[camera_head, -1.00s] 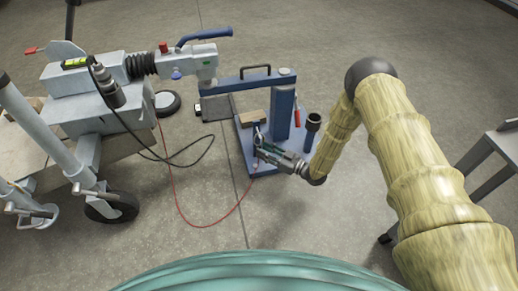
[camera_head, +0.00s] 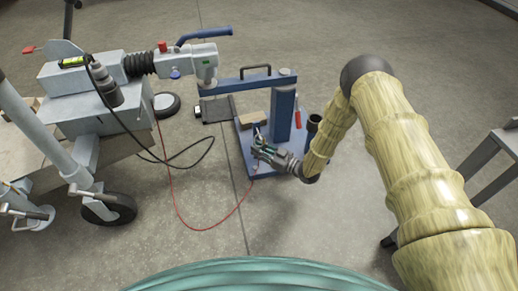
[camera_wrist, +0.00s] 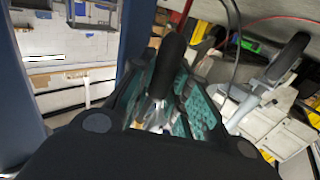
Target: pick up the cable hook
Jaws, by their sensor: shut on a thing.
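My gripper (camera_head: 262,150) is low over the front of the blue base plate (camera_head: 264,170) of a stand. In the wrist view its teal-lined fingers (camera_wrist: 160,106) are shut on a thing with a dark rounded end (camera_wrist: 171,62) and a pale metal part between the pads. I take this for the cable hook; its full shape is hidden by the fingers. In the head view it is too small to make out clearly.
A blue post (camera_head: 283,112) with an arm rises from the plate behind my gripper. A wooden block (camera_head: 253,119), a dark cup-topped holder (camera_head: 313,123) and a red-handled tool (camera_head: 298,116) are close by.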

